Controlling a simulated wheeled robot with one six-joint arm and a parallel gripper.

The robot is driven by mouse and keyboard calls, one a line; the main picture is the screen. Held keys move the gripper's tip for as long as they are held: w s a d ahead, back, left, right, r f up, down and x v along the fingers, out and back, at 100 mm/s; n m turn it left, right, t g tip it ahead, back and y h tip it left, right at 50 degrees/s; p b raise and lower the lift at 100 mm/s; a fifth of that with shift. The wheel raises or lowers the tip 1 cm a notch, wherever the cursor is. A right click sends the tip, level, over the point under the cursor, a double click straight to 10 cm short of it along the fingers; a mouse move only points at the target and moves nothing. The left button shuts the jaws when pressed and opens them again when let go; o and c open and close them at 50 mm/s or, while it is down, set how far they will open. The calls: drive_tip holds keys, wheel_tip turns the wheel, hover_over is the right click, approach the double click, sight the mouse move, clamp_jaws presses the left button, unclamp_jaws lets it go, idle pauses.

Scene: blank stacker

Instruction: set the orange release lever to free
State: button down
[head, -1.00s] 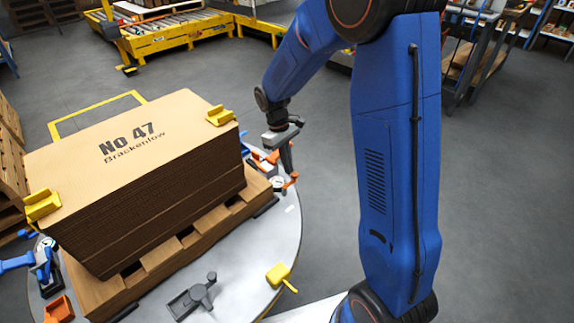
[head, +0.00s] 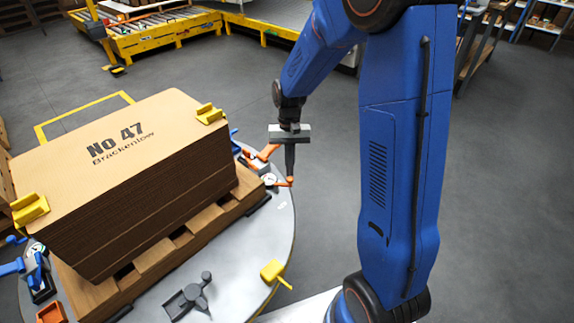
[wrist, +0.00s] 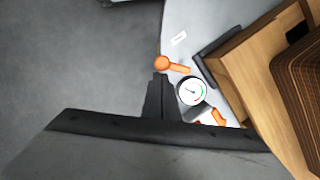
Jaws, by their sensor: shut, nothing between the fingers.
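An orange lever with a round knob (wrist: 163,63) shows in the wrist view, its arm pointing right above a round white gauge (wrist: 191,92). In the head view the same knob end (head: 290,181) is at the turntable's right edge, beside the gauge (head: 270,180). My gripper (head: 290,174) is shut and empty, pointing down with its fingertips at the knob. In the wrist view my gripper (wrist: 160,80) ends just below the knob; I cannot tell if they touch. Another orange part (head: 267,152) lies behind the gauge. Lever position marks are not readable.
A stack of cardboard blanks (head: 150,140) stands on a wooden pallet (head: 215,210), on the round grey turntable (head: 240,265). Yellow corner pieces (head: 209,113) sit on the stack. A yellow paddle (head: 272,271) and a grey clamp (head: 190,298) are near the front. Floor to the right is clear.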

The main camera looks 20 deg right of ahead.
drive_tip(key=shift+s+m, duration=0.7)
drive_tip(key=shift+m, duration=0.4)
drive_tip(key=shift+s, duration=0.15)
drive_tip(key=w+d+r, duration=0.3)
drive_tip(key=w+r, duration=0.2)
drive_tip(key=r, duration=0.4)
drive_tip(key=shift+w+d+r, duration=0.2)
drive_tip(key=shift+w+r, duration=0.1)
drive_tip(key=shift+r, duration=0.05)
